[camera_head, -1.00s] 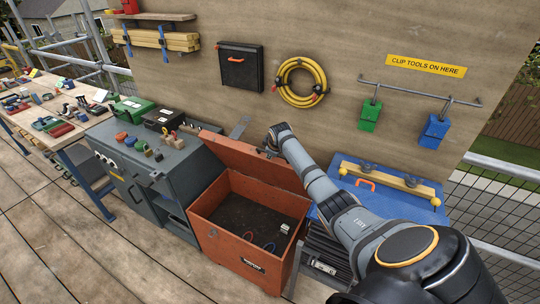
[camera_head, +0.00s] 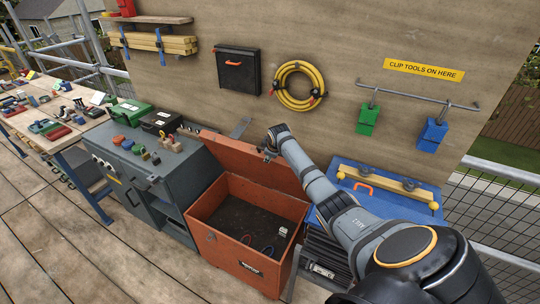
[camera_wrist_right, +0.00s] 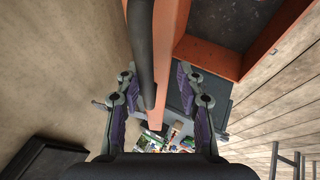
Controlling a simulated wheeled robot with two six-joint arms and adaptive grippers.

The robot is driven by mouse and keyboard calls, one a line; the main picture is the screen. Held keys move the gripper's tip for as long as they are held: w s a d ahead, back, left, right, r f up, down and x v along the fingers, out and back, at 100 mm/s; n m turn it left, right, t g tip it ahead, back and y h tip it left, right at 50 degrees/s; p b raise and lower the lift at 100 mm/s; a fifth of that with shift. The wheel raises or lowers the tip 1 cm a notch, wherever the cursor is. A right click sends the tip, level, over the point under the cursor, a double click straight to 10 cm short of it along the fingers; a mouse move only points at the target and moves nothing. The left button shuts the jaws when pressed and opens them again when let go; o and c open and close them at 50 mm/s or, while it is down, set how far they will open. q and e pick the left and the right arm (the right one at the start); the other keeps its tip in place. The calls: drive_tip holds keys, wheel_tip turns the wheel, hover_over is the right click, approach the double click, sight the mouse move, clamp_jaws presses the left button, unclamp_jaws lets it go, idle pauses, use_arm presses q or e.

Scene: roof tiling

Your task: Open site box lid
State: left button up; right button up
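The orange-red site box (camera_head: 228,251) stands on the deck in the middle of the head view. Its lid (camera_head: 238,160) is raised, leaning back toward the plywood wall, and the dark inside shows. My right gripper (camera_head: 270,147) is at the lid's upper edge. In the right wrist view, the fingers of my right gripper (camera_wrist_right: 160,112) are spread on either side of the lid's edge (camera_wrist_right: 174,40) and a dark bar (camera_wrist_right: 140,45) along it. Gaps show between the fingers and these, so it is open. My left gripper is not in view.
A small pale item (camera_head: 283,232) and cable loops lie in the box. A grey cabinet (camera_head: 165,190) stands close on the left. A blue case with a yellow-ended level (camera_head: 385,182) is on the right. Bare deck (camera_head: 115,260) lies at front left.

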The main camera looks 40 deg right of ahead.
drive_tip(key=v, duration=1.2)
